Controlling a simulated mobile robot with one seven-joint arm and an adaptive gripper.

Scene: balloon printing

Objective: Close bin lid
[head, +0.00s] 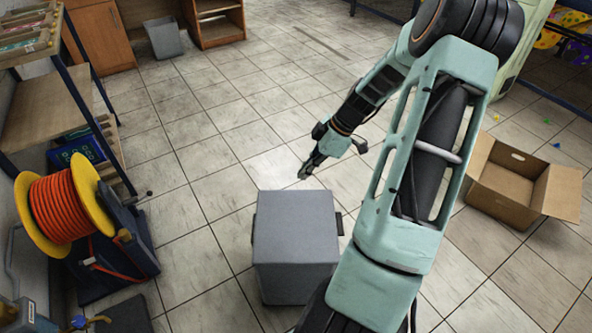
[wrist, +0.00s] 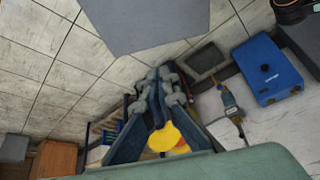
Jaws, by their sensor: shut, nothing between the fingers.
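A grey bin (head: 292,283) stands on the tiled floor at the lower middle of the head view, with dark handles at its sides. Its grey lid (head: 295,222) looks flat across the top, and no opening into the bin shows. My gripper (head: 303,175) is just beyond the bin's far edge, pointing down and left, apart from the lid as far as I can tell. In the wrist view my gripper (wrist: 160,74) has its fingers together and is empty. A plain grey surface (wrist: 150,22) at the top of that view is probably part of the bin.
An orange cable reel (head: 62,208) and a shelf (head: 50,110) stand on the left. An open cardboard box (head: 505,185) is on the right. A small grey open bin (head: 165,40) stands at the back by wooden cabinets.

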